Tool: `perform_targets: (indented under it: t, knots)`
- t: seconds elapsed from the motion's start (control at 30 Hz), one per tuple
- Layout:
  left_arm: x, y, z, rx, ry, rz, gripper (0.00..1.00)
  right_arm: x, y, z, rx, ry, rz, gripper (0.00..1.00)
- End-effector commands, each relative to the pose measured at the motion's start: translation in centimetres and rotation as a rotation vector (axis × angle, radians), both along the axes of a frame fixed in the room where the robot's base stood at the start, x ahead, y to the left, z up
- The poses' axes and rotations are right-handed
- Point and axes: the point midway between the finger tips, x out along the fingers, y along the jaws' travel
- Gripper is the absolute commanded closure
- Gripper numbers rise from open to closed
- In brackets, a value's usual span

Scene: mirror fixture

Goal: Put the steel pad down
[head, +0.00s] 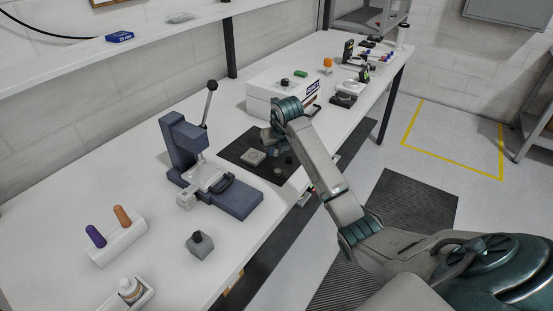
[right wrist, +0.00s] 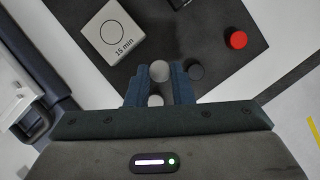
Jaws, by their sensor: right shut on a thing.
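My right gripper (head: 277,150) is low over the black mat on the bench, with its arm reaching in from the right. In the right wrist view its two blue-grey fingers (right wrist: 160,88) are shut on a round grey piece, which I take to be the steel pad (right wrist: 160,70). The pad shows between the fingertips, over the black mat (right wrist: 222,22). I cannot tell whether it touches the mat. A dark round piece (right wrist: 196,72) is just right of the fingers. My left gripper is not in view.
A pale square block (right wrist: 112,32) marked "15 min" lies on the mat, left of my fingers. A red button (right wrist: 238,40) is to the right. A blue-grey press (head: 185,150) stands left of the mat, and a white box (head: 268,95) behind it.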

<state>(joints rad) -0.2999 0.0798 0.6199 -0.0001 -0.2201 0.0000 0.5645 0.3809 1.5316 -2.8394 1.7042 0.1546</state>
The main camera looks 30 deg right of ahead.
Motion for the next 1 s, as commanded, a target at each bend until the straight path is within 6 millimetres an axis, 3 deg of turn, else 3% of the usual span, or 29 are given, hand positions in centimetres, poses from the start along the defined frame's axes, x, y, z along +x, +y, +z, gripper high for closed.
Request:
perform_targets:
  t: [0.03, 0.5, 0.7, 1.0]
  knots:
    - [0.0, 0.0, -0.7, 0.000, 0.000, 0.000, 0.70, -1.1, 0.7, -0.8, 0.001, 0.006, 0.002, 1.00]
    - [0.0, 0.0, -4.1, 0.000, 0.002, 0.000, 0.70, -10.4, 6.8, 0.4, 0.002, 0.005, 0.002, 1.00]
    - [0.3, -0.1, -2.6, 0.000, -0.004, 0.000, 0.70, -12.5, 8.0, 1.1, 0.005, 0.006, 0.002, 1.00]
    - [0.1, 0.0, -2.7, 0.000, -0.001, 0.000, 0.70, -13.0, 8.3, 1.0, 0.005, 0.006, 0.002, 1.00]
